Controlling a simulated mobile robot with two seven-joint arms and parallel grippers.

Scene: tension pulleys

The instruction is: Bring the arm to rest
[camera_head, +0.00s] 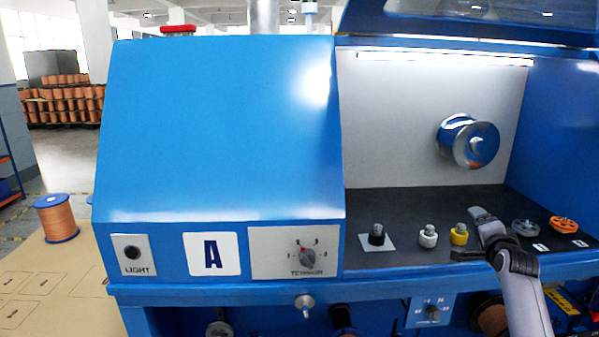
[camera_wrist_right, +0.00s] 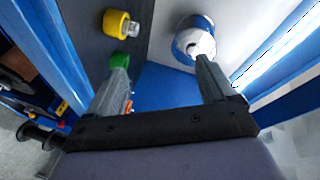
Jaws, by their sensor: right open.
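My right gripper (camera_head: 472,234) is over the right part of the machine's dark shelf, jaws apart. In the right wrist view the open fingers (camera_wrist_right: 162,65) have nothing between them that I can see held. A yellow pulley (camera_head: 459,234) stands just left of the gripper; it also shows in the wrist view (camera_wrist_right: 117,23). A green part (camera_wrist_right: 120,61) shows by the left fingertip in the wrist view and is hidden in the head view. A white pulley (camera_head: 428,236) and a black one (camera_head: 376,235) stand further left. My left gripper is not in view.
A grey pulley (camera_head: 524,228) and an orange pulley (camera_head: 563,225) lie right of my gripper. A shiny blue-rimmed wheel (camera_head: 470,141) projects from the back wall. The tension knob (camera_head: 307,257) is on the front panel. A copper spool (camera_head: 56,218) stands at left.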

